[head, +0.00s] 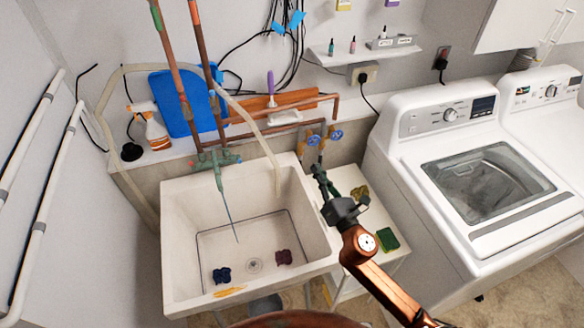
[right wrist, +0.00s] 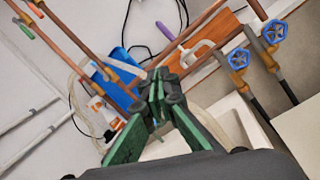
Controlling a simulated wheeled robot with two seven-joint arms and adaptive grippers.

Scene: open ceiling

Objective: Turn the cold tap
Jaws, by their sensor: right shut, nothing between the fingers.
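A greenish mixer tap (head: 217,160) is fixed to the copper pipes above the sink (head: 175,225). A thin blue stream runs from its spout into the basin. My right gripper (head: 317,168), green-fingered, is over the sink's right edge, just in front of the wheels. Its fingers (right wrist: 156,85) are together, empty. My left gripper is out of view.
A spray bottle (head: 156,130) and a blue board (head: 185,103) are behind the sink at left. A side table with a green sponge (head: 387,239) stands right of the sink. A washing machine (head: 480,185) stands further right. Dark items lie in the basin.

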